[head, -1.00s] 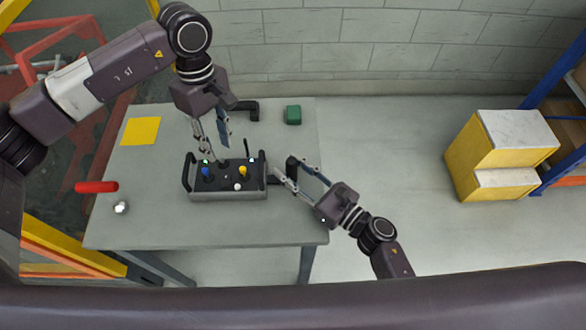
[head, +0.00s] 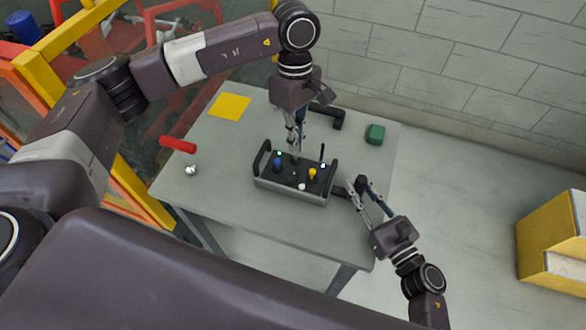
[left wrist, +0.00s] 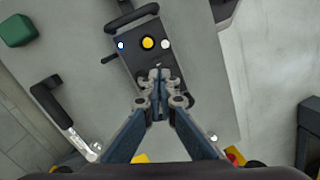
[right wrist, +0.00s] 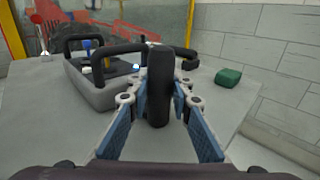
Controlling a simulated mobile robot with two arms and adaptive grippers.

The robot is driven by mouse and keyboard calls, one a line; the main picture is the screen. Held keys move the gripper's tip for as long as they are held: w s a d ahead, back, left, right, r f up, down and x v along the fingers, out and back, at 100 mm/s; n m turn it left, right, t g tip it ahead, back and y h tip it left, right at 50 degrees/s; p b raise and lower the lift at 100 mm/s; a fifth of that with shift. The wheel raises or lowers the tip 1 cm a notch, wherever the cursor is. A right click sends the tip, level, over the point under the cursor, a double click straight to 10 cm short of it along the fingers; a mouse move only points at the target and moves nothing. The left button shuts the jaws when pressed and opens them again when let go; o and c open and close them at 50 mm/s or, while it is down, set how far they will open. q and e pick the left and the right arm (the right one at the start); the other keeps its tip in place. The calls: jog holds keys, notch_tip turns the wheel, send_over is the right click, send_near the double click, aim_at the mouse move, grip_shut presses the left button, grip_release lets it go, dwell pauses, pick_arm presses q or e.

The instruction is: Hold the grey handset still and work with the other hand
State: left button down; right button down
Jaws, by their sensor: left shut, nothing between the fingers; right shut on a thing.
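The grey handset (head: 290,196) lies on the table with a black top panel and a black handle at each end. Its panel has a blue lever (head: 278,163), a yellow lever (head: 312,174) and a white knob (head: 302,187). My left gripper (head: 295,153) is shut and empty, pointing down at the panel behind the levers; I cannot tell if it touches. My right gripper (right wrist: 158,90) is shut on an upright black grip (right wrist: 158,65) at the handset's right side. Whether that grip is joined to the handset is unclear.
A yellow-sided stand (head: 550,245) is on the right. The table front is clear.

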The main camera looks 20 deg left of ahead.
pick_arm(q)
jog(key=a+r+m+h, duration=0.1)
jog(key=a+m+h, duration=0.3)
jog(key=m, duration=1.1)
jog(key=s+a+r+m+h, duration=0.1)
jog(key=a+m+h, duration=0.3)
jog(key=m, duration=1.2)
jog(key=shift+s+a+r+t, duration=0.2)
jog(key=shift+a+r+t, duration=0.1)
jog(key=shift+t, duration=0.1)
jog(key=shift+d+f, duration=0.1)
